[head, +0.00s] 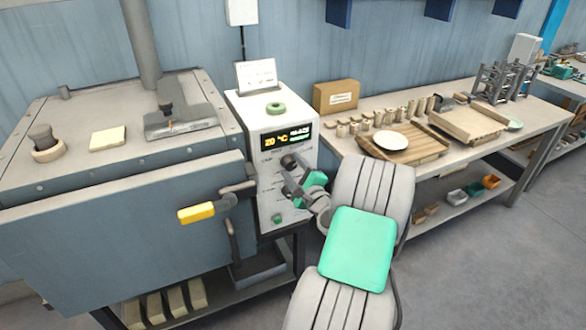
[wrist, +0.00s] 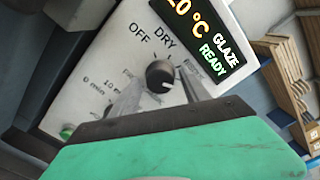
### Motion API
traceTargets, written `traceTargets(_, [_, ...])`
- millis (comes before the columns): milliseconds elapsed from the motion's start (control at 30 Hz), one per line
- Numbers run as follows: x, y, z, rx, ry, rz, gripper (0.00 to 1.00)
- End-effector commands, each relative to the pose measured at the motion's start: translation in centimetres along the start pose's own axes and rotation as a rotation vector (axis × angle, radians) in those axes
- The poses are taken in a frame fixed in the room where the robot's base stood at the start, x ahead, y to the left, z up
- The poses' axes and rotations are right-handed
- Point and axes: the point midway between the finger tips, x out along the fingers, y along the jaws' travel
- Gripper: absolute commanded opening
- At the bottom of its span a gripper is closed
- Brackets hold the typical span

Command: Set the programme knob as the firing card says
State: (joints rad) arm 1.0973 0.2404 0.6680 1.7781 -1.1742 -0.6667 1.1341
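The programme knob (wrist: 159,74) is dark and round on the white control panel (wrist: 100,75), with a small pale mark on its lower edge. OFF and DRY are printed above it in the wrist view; other labels are partly hidden or blurred. The knob also shows in the head view (head: 289,161). My gripper (wrist: 162,84) is open, with one grey finger on each side of the knob; contact is not visible. The gripper also shows in the head view (head: 305,182). The firing card (head: 257,75) stands on the control box, its writing too small to read.
The display (head: 286,138) shows 20 °C, and GLAZE READY in the wrist view. A kiln-like grey box (head: 110,210) with a yellow-handled lever (head: 197,212) stands left. A workbench (head: 470,135) with a plate (head: 391,141) and small pieces stands right. Open floor lies at lower right.

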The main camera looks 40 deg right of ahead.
Motion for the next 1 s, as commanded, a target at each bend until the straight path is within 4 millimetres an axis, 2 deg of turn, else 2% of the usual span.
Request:
traceTargets(100, [0.0, 0.0, 0.0, -0.001, 0.0, 0.0, 0.62])
traceTargets(367, [-0.4, 0.0, -0.1, -0.001, 0.001, -0.001, 0.62])
traceTargets(467, [-1.9, 0.1, -0.2, 0.0, 0.003, -0.001, 0.62])
traceTargets(700, [-6.6, 0.1, -0.2, 0.0, 0.004, -0.002, 0.62])
traceTargets(833, [-7.8, 0.0, -0.1, 0.0, 0.001, -0.001, 0.62])
traceTargets(1000, [-7.8, 0.0, 0.0, 0.0, -0.001, 0.0, 0.62])
